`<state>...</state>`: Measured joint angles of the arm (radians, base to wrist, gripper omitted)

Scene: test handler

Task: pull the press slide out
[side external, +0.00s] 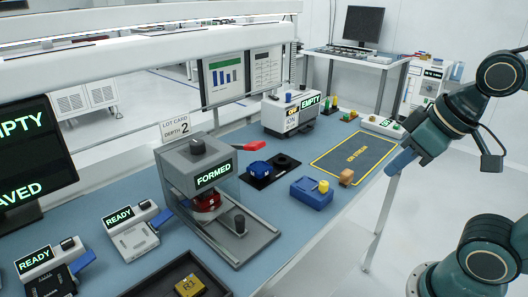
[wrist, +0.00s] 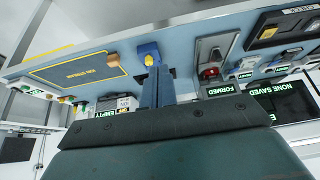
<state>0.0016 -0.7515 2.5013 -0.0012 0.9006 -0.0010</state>
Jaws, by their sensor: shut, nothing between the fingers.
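The grey press (side external: 185,172) stands on the blue bench with its display reading FORMED. Its red lever points right. The slide (side external: 235,245) lies low at the press's front between rails, with a dark knob (side external: 239,224) standing on it. A red part (side external: 206,200) sits under the press head, partly hidden by it. In the wrist view, the press slide (wrist: 212,46) appears upside down, right of my fingers. My gripper (side external: 392,168) is shut and empty, in the air at the bench's right edge, well apart from the press. Its blue fingers also show in the wrist view (wrist: 159,70).
A blue box with a yellow knob (side external: 312,191) and a tan block (side external: 346,177) stand right of the press. A yellow-outlined mat (side external: 352,152) lies beyond. READY units (side external: 131,233) and a dark tray (side external: 150,283) are at left and front.

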